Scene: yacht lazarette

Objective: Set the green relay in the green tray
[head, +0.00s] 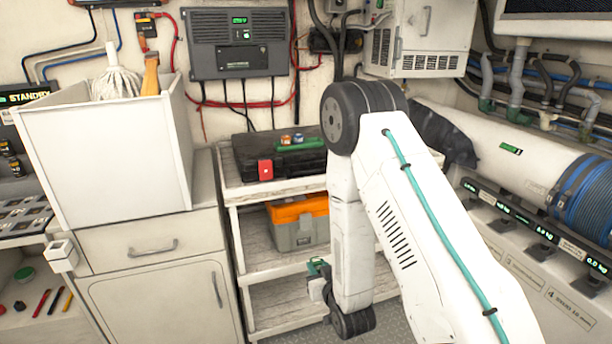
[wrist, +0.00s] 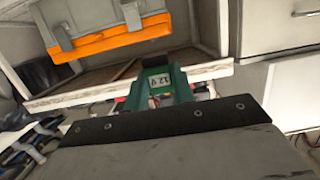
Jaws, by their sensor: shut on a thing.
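My gripper (head: 318,284) hangs low in front of the wooden shelf rack in the head view, left of my forearm. It is shut on the green relay (head: 317,266), a small green block. In the wrist view the relay (wrist: 159,81) shows a white label reading 12 V, with the text turned. It is held clear of the shelf. Where the fingers end and the relay begins is hard to tell.
An orange and grey toolbox (head: 297,228) stands on the rack's middle shelf (head: 270,260). A white bin (head: 110,150) sits on the left cabinet. A large white cylinder (head: 510,150) is at right.

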